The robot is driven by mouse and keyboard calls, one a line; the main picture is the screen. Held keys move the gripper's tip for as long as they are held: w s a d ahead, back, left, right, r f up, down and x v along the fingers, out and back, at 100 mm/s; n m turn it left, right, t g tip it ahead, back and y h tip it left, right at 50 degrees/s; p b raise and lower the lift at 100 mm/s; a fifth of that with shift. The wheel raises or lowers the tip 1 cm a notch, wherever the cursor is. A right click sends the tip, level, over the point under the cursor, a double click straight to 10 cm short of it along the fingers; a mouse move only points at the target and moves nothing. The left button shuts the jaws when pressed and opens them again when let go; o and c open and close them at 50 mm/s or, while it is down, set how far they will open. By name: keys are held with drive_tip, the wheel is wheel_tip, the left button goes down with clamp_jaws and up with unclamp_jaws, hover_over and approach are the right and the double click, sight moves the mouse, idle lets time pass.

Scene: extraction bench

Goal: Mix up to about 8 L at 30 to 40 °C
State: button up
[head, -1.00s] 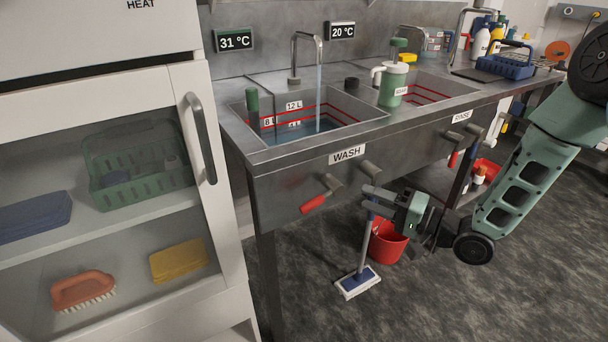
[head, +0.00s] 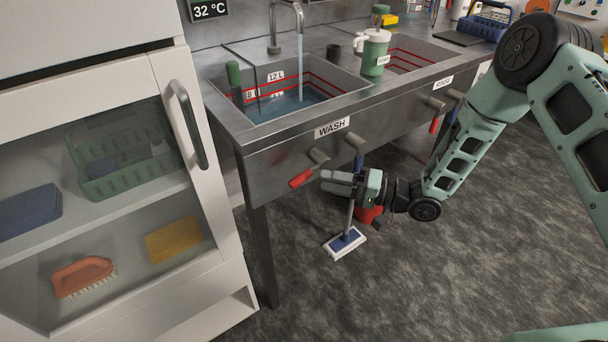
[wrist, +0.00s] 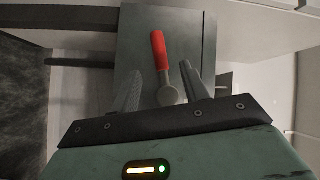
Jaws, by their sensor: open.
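The WASH basin (head: 355,92) holds bluish water (head: 280,108) below the 8 L mark. Its tap (head: 299,22) is running a stream into it. The display (head: 209,9) above reads 32 °C. Under the basin front a valve with a red lever (head: 301,179) slants down to the left; a blue-handled lever (head: 358,162) hangs down to its right. My gripper (head: 324,181) is open beside the red lever. In the wrist view the red lever (wrist: 158,50) lies ahead of and between the open fingers (wrist: 160,80); I cannot tell whether they touch it.
A green-lidded jug (head: 374,55) stands between the basins. The RINSE basin (head: 440,52) has its own red lever (head: 434,125). A glass-fronted cabinet (head: 165,60) stands at the left.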

sight(304, 177)
drive_tip(key=x, duration=0.7)
clamp_jaws()
